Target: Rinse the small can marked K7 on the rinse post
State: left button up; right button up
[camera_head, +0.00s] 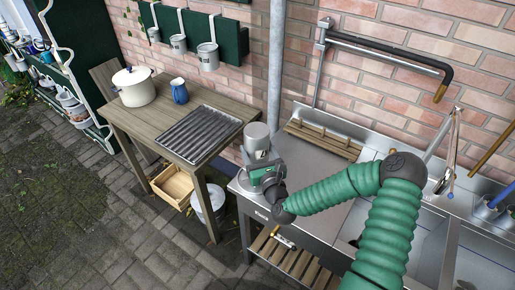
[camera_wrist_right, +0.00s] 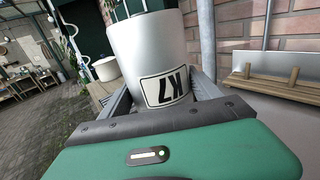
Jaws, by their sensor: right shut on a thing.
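The small can marked K7 (camera_head: 257,140) is in my right gripper (camera_head: 262,172) above the left end of the steel counter. In the head view its upper end looks like a flat grey disc. In the right wrist view the can (camera_wrist_right: 150,50) fills the middle, and its black-framed K7 label is upside down. The right jaws are shut around its lower part. Can and gripper hide what is beneath, so I cannot tell whether the can touches anything. I cannot make out the rinse post. My left gripper is out of view.
A steel sink counter (camera_head: 318,175) runs right, with a black-sleeved tap (camera_head: 395,55) above. A wooden table (camera_head: 140,118) at left holds a white pot (camera_head: 134,86), blue jug (camera_head: 180,91) and ribbed rack (camera_head: 198,130). Cans hang from a green wall board (camera_head: 233,42). A pipe (camera_head: 277,60) stands behind.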

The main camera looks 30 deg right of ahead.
aim_at(260, 145)
jog(key=shift+a+f, duration=0.2)
jog(key=shift+f, duration=0.1)
jog(key=shift+a+r, duration=0.15)
jog(key=shift+a, duration=0.15)
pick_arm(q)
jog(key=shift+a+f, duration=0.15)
pick_arm(e)
jog(key=shift+s+d, duration=0.2)
jog(key=shift+d, duration=0.25)
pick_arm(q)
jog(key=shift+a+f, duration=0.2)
pick_arm(e)
jog(key=shift+a+f, duration=0.2)
jog(key=shift+f, duration=0.05)
pick_arm(q)
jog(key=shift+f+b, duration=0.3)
jog(key=shift+b, duration=0.15)
pick_arm(e)
jog(key=shift+f, duration=0.45)
dwell(3.0)
